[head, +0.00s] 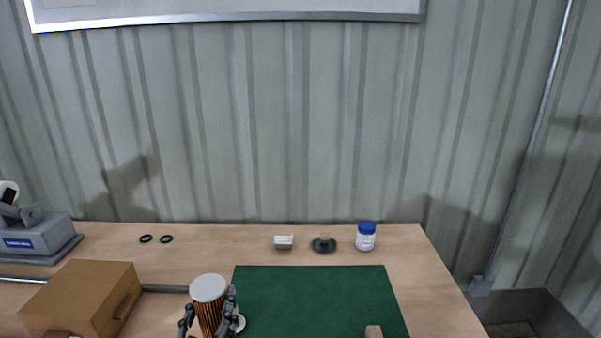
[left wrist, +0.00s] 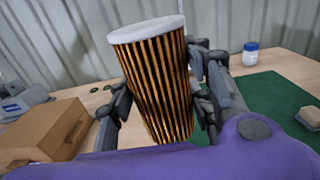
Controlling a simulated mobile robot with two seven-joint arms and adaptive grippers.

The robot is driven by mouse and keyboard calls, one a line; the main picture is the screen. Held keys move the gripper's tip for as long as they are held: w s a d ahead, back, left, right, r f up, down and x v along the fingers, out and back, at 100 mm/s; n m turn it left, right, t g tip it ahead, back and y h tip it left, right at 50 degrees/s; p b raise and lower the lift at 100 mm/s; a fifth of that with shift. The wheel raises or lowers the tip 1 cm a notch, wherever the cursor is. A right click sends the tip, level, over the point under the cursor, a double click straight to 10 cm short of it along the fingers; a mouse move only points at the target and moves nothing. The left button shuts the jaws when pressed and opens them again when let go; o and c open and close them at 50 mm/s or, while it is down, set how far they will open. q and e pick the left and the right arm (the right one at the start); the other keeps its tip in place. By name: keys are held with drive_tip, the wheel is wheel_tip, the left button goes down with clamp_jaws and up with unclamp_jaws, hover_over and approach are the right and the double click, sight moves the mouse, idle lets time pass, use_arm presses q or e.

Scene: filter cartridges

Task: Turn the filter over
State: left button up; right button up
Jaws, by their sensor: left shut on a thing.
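The filter (head: 208,309) is a cylinder with orange-brown and black pleats and a pale grey end cap on top. It stands nearly upright in the head view, at the left edge of the green mat (head: 310,295). In the left wrist view the filter (left wrist: 157,80) leans slightly, its pale cap up. My left gripper (head: 210,320) is shut on the filter, with fingers on both sides of its body. The filter's lower end is hidden, so I cannot tell whether it touches the table. My right gripper is not in view.
A cardboard box (head: 80,300) stands left of the filter, with a tape dispenser (head: 35,235) behind it. Two dark rings (head: 155,239), a small white-topped block (head: 284,242), a dark round object (head: 323,245) and a blue-lidded jar (head: 366,237) are along the back. The mat's middle is clear.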

sight(216, 291)
use_arm(q)
drive_tip(key=w, duration=0.1)
drive_tip(key=w+r, duration=0.1)
drive_tip(key=w, duration=0.1)
drive_tip(key=shift+r, duration=0.15)
drive_tip(key=m, duration=0.3)
drive_tip(key=shift+r, duration=0.1)
drive_tip(key=m, duration=0.2)
drive_tip(key=shift+m, duration=1.3)
drive_tip(key=m, duration=0.3)
drive_tip(key=shift+m, duration=0.8)
drive_tip(key=m, duration=0.4)
drive_tip(key=shift+d+r, duration=0.1)
drive_tip(key=shift+m, duration=3.8)
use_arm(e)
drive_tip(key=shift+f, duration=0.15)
